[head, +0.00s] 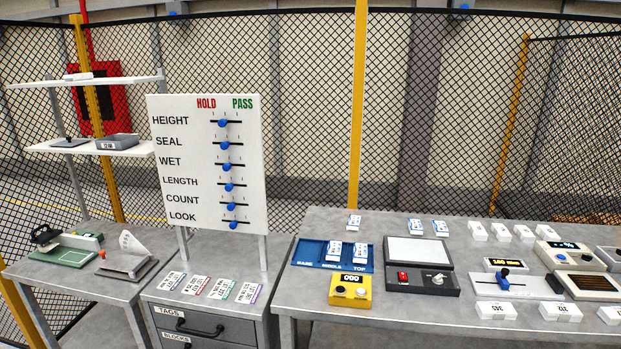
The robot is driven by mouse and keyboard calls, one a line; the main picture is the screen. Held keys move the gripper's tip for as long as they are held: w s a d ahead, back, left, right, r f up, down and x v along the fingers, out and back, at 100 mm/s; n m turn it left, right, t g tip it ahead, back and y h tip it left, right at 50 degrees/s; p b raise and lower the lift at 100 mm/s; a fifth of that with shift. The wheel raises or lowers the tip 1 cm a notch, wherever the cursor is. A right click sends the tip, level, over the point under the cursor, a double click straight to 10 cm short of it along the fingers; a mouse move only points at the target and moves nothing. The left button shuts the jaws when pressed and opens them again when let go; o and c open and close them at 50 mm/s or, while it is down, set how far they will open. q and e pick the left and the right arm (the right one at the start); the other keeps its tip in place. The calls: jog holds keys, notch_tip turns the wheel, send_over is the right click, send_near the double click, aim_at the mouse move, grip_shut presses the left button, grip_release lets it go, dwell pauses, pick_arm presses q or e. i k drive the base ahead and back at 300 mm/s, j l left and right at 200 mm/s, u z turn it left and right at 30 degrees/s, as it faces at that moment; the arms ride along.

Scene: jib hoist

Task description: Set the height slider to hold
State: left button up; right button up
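The white slider board (180,215) stands upright on posts behind the drawer cabinet. Its head row reads HOLD in red at left and PASS in green at right. The height slider (222,123) is the top row, a blue knob on a short dark horizontal track. The knob sits near the middle of its track, between the HOLD and PASS sides. The seal, wet, length, count and look sliders below have their blue knobs at similar middle positions. Neither of my grippers shows in the head view.
The drawer cabinet (205,323) in front of the board carries several printed tags (196,286). A right-hand table (300,283) holds a blue tray (310,252), a yellow device (350,291) and other instruments. A left table (75,277) and shelves flank the board. The space before the board's face looks clear.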

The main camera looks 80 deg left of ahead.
aim_at(223, 123)
jog(key=u, duration=3.45)
